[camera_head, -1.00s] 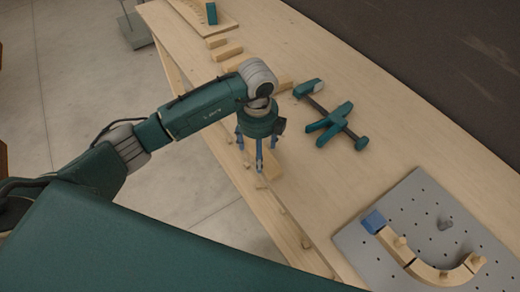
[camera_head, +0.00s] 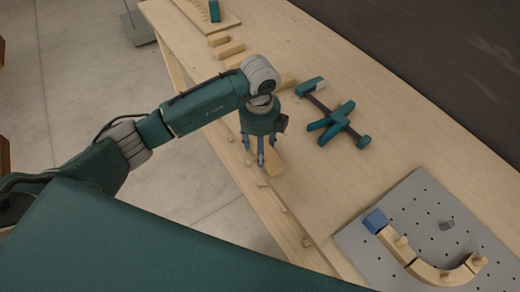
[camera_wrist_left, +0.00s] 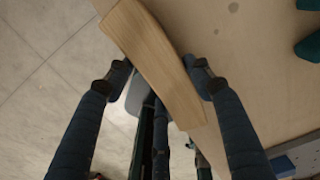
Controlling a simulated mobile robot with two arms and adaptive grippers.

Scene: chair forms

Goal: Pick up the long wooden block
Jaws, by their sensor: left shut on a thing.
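The long wooden block (camera_head: 274,160) is pale and lies at the table's near-left edge, partly hidden by my left gripper (camera_head: 257,155) in the head view. In the left wrist view the block (camera_wrist_left: 160,60) runs diagonally between the two sides of my left gripper (camera_wrist_left: 157,76). The gripper points down and is shut on the block. I cannot tell whether the block still touches the table. My right gripper is not in view.
A green clamp (camera_head: 333,116) lies right of the gripper. A grey pegboard (camera_head: 405,205) holds curved wooden pieces (camera_head: 428,268) and a blue block (camera_head: 375,221). Smaller wooden blocks (camera_head: 230,50) lie further back. Bare table lies between clamp and pegboard.

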